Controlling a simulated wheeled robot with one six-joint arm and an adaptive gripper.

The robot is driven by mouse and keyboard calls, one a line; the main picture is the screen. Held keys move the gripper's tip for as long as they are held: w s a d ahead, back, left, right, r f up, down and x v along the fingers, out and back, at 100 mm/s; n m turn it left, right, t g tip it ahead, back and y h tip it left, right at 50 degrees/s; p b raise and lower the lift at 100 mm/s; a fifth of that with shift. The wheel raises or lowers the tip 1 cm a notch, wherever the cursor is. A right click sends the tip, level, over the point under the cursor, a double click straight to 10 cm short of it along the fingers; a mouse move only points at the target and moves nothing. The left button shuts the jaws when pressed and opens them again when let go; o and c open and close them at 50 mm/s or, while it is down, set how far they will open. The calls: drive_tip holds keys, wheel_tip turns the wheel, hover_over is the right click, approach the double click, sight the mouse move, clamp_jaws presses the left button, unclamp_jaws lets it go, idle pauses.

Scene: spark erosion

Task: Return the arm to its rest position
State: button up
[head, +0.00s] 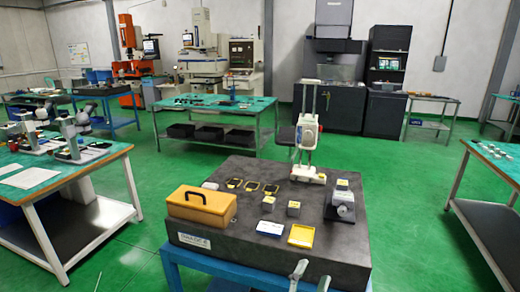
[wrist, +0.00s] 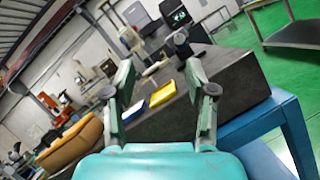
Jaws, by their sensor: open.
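My gripper (head: 311,278) shows at the bottom edge of the head view, in front of the dark granite plate (head: 185,228). Only its two fingertips are in that view; the rest of the arm is out of the picture. In the wrist view my gripper (wrist: 158,78) has its two fingers wide apart with nothing held between them. The picture there is tilted, and the granite plate (wrist: 240,92) lies beyond the fingers, with its blue stand (wrist: 265,118) at the right.
On the plate are an orange case (head: 200,207), a yellow tray (head: 302,236), a blue-and-white card (head: 270,229), small blocks and a tall gauge (head: 306,135). Workbenches stand left (head: 100,165) and right (head: 505,165). Green floor (head: 130,240) is clear between the left bench and the plate.

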drive_tip(key=s+d+f+m+g+y, duration=0.1)
drive_tip(key=s+d+f+y, duration=0.2)
drive_tip(key=f, duration=0.5)
drive_tip(key=s+d+f+m+g+y, duration=0.1)
drive_tip(key=s+f+y, duration=0.3)
drive_tip(key=s+f, duration=0.25)
drive_tip(key=s+d+f+m+g+y, duration=0.1)
drive_tip(key=s+f+m+y, duration=0.25)
drive_tip(key=s+f, duration=0.5)
drive_tip(key=s+r+m, duration=0.4)
drive_tip(key=s+m, duration=0.4)
drive_tip(key=s, duration=0.4)
drive_tip(key=s+d+r+m, duration=0.1)
drive_tip(key=s+r+m, duration=0.4)
drive_tip(key=s+m, duration=0.4)
drive_tip(key=s, duration=0.4)
drive_tip(key=shift+d+g+y, duration=0.3)
drive_tip(key=shift+g+y, duration=0.05)
drive_tip(key=shift+g, duration=0.05)
